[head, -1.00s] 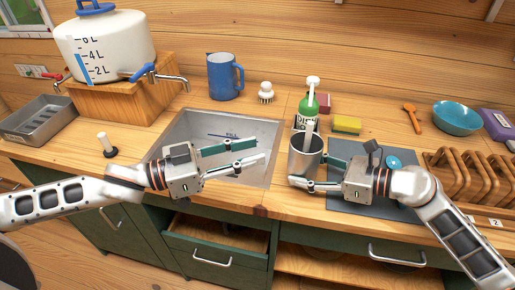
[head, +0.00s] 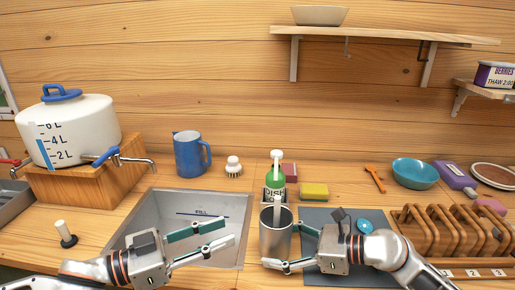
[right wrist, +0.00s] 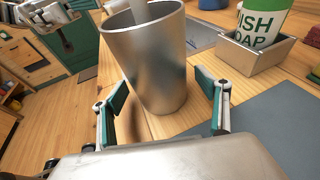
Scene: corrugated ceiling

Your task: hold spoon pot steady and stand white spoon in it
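The spoon pot (head: 275,240), a grey metal cylinder, stands upright on the counter right of the sink; it also shows in the right wrist view (right wrist: 150,65). A white handle, apparently the white spoon (head: 277,207), sticks up out of the pot; its lower end is hidden inside. My right gripper (head: 281,245) is open with its fingers on either side of the pot. In the right wrist view (right wrist: 170,88) a gap shows between the right-hand finger and the pot. My left gripper (head: 226,231) is open and empty over the sink, left of the pot.
The sink (head: 150,215) lies to the left. A green soap bottle (head: 277,180) in a holder and a yellow sponge (head: 314,191) stand behind the pot. A dark mat (head: 320,279) and a wooden rack (head: 425,240) are to the right. A blue jug (head: 189,155) stands at the back.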

